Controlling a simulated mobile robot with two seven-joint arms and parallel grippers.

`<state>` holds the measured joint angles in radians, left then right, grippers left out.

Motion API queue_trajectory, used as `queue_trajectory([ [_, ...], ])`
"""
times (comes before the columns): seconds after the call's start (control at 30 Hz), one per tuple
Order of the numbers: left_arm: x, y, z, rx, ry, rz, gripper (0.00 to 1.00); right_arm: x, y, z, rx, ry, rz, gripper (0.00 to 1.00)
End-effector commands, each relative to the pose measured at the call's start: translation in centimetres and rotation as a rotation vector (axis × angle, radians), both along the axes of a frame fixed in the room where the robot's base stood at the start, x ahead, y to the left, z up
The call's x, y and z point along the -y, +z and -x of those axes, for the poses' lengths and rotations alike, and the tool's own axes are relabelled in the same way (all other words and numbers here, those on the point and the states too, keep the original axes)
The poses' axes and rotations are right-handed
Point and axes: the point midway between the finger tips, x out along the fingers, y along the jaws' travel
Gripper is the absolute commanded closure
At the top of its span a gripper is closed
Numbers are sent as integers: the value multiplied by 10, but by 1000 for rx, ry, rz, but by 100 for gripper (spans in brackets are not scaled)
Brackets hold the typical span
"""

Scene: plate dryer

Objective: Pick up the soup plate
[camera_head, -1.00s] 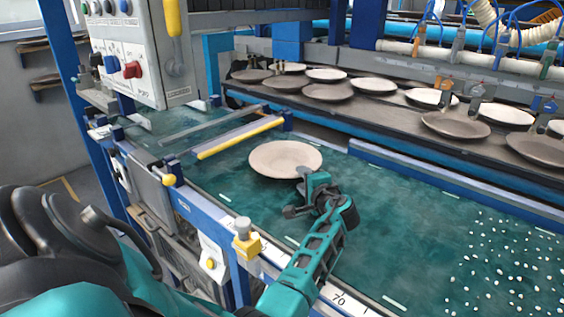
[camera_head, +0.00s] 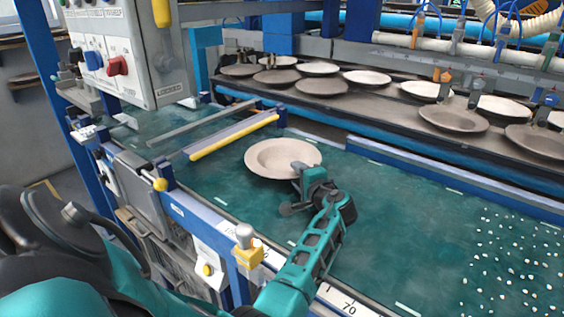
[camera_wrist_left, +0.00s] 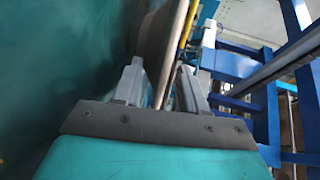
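The soup plate (camera_head: 270,157) is a pale beige round plate with a wide rim. It lies on the green work surface left of the middle in the head view. My left gripper (camera_head: 306,180) is at the plate's near right rim. In the left wrist view, the plate's edge (camera_wrist_left: 172,45) passes between the two grey fingers (camera_wrist_left: 163,82). The fingers stand apart, with a gap beside the rim, so the gripper looks open around it. The fingertips partly hide the plate's rim in the head view. My right gripper is not in view.
A conveyor (camera_head: 382,100) with several plates runs along the back behind a blue rail (camera_head: 440,165). A yellow-edged bar (camera_head: 235,137) lies behind the plate. A control box (camera_head: 125,55) hangs at upper left. The green surface to the right is clear except for white specks.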

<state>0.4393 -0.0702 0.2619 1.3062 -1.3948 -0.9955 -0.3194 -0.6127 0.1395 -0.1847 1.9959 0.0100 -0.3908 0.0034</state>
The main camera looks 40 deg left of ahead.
Motion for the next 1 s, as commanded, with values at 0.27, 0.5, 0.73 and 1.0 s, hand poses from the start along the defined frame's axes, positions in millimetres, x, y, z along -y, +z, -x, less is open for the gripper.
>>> queue_trajectory([
  [0.27, 0, 0, 0, 0, 0, 0, 82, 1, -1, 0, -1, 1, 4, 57],
  [0.5, 0, 0, 0, -1, 0, 1, 100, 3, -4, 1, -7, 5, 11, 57],
  [0.73, 0, 0, 0, -1, 0, 0, 100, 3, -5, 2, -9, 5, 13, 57],
  [1.0, -1, 3, -1, 3, 0, -5, 100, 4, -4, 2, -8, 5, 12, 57],
])
